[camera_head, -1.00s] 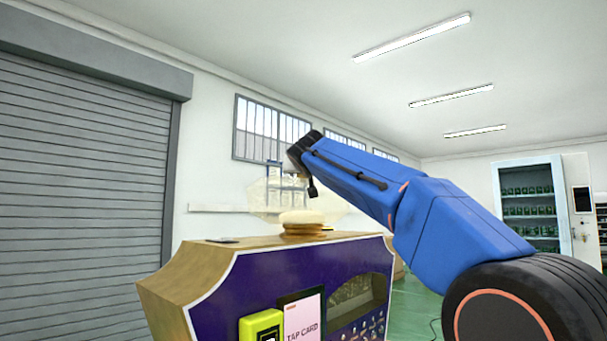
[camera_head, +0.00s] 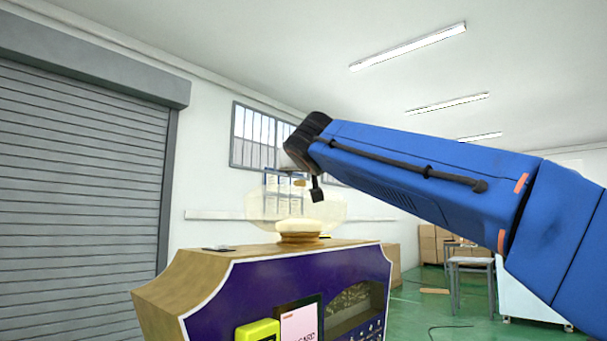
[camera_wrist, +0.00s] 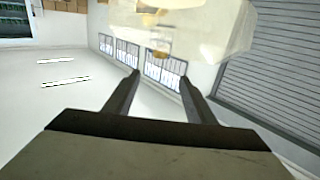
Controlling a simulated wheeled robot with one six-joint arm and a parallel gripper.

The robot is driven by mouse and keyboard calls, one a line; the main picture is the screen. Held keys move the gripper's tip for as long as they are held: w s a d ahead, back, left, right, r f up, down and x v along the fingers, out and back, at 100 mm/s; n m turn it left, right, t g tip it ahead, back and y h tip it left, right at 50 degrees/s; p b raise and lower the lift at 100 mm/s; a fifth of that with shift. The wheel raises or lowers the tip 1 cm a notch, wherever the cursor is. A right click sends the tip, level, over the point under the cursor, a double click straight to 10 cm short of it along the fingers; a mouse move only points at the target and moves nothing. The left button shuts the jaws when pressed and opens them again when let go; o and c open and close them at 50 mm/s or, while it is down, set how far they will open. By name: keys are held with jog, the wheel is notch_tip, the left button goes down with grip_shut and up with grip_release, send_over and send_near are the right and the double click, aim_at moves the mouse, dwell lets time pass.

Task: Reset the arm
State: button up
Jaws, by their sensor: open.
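My arm is blue and reaches in from the right in the head view, its dark wrist end above the perfume machine (camera_head: 225,295). My gripper (camera_wrist: 158,82) shows in the wrist view with two dark fingers spread apart and nothing between them. The wrist picture is upside down, with ceiling lamps low in it. A pale translucent bottle-shaped top (camera_head: 335,212) with a tan neck stands on the machine; it also shows at the top of the wrist view (camera_wrist: 215,30), beyond the fingers. In the head view the fingers are not clearly seen.
A grey roller shutter (camera_head: 80,190) fills the left side. A yellow card reader (camera_head: 258,330) and a pink card panel (camera_head: 300,325) are on the machine's front. Cardboard boxes (camera_head: 432,243) and a small table (camera_head: 470,262) stand on the green floor behind.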

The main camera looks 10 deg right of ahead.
jog(key=shift+s, duration=0.15)
dwell(0.4)
jog(key=s+d+f+g, duration=0.25)
jog(key=s+f, duration=0.25)
jog(key=f, duration=0.6)
jog(key=s+d+f+n+g, duration=0.15)
jog(key=s+d+f, duration=0.3)
jog(key=f, duration=0.65)
jog(key=s+d+f+g, duration=0.3)
jog(key=s+f, duration=0.2)
jog(key=f, duration=0.6)
jog(key=s+f+g+y, duration=0.1)
jog(key=s+f+g, duration=0.1)
jog(key=s+f, duration=0.5)
jog(key=s+f+g+y, duration=0.1)
jog(key=s+f+g, duration=0.1)
jog(key=s+f, duration=0.6)
jog(key=s+f+g+y, duration=0.1)
jog(key=s+f, duration=0.6)
jog(key=f, duration=0.9)
jog(key=shift+s+a+f+g, duration=0.2)
jog(key=shift+a+f+g, duration=0.1)
jog(key=shift+g, duration=0.2)
jog(key=shift+n, duration=0.25)
